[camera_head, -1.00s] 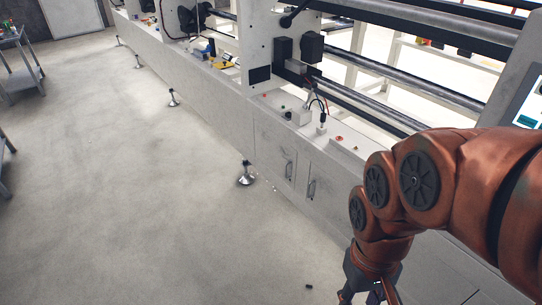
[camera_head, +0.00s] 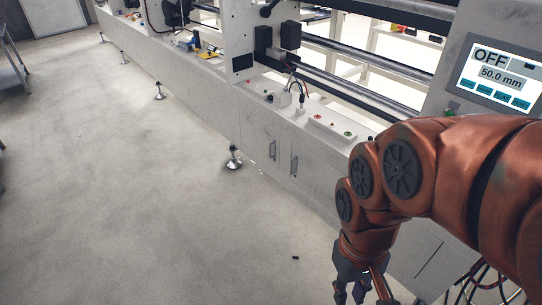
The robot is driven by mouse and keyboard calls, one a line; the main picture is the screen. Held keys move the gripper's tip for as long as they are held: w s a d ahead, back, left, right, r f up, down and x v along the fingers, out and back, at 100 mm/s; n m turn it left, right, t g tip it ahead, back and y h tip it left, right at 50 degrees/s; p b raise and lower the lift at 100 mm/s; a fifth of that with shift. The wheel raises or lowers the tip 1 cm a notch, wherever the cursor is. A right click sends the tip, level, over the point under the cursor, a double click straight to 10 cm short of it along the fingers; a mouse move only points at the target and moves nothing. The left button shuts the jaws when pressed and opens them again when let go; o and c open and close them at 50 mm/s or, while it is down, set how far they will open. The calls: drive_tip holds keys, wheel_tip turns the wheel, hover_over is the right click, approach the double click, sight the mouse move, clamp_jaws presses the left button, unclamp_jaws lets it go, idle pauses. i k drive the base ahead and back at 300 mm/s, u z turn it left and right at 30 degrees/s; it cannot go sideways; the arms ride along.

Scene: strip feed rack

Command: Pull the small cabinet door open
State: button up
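Two small cabinet doors sit side by side in the lower front of the long white machine. The left door (camera_head: 257,138) has a dark vertical handle (camera_head: 273,150) near its right edge. The right door (camera_head: 310,165) has a similar handle (camera_head: 294,165) near its left edge. Both doors look shut. My gripper (camera_head: 356,292) hangs low at the bottom of the picture, right of the doors and in front of the machine, apart from both handles. Its fingertips are partly cut off by the picture edge, and two dark fingers show with a gap between them.
A levelling foot (camera_head: 233,160) stands on the floor left of the doors. A panel reading "OFF" and "50.0 mm" (camera_head: 500,75) is at upper right. Cables (camera_head: 480,285) hang at lower right. A small dark bit (camera_head: 296,258) lies on the otherwise clear floor (camera_head: 130,220).

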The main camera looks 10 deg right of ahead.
sight(260, 136)
drive_tip(key=u, duration=0.35)
drive_tip(key=i, duration=1)
drive_tip(key=u, duration=0.7)
